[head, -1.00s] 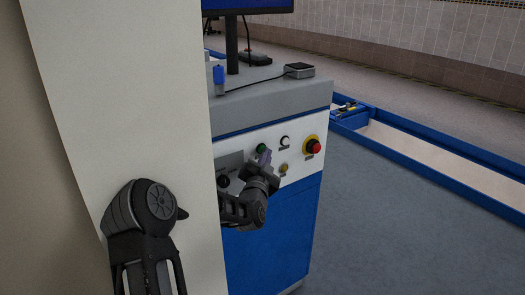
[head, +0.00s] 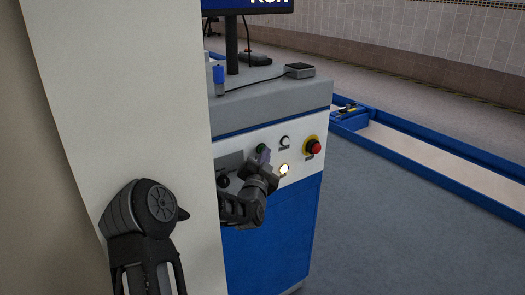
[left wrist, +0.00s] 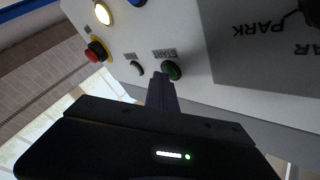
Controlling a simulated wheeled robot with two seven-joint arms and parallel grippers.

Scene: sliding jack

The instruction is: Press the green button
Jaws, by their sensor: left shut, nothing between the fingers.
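The green button (head: 261,148) sits on the white front panel of the blue and grey console (head: 300,170). In the left wrist view the green button (left wrist: 172,70) is under the word START. My left gripper (head: 264,156) is shut and empty, its fingertips (left wrist: 162,80) right at the lower edge of the green button. I cannot tell whether they touch it. A yellow lamp (head: 284,169) on the panel is lit, and the monitor (head: 250,5) shows part of the word RUN. My right gripper is not in view.
A red emergency button (head: 315,148) on a yellow ring and a white knob (head: 285,141) are close to the green button. A pale wall or column (head: 130,100) fills the left. A blue-edged track (head: 440,160) lies on the floor at right.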

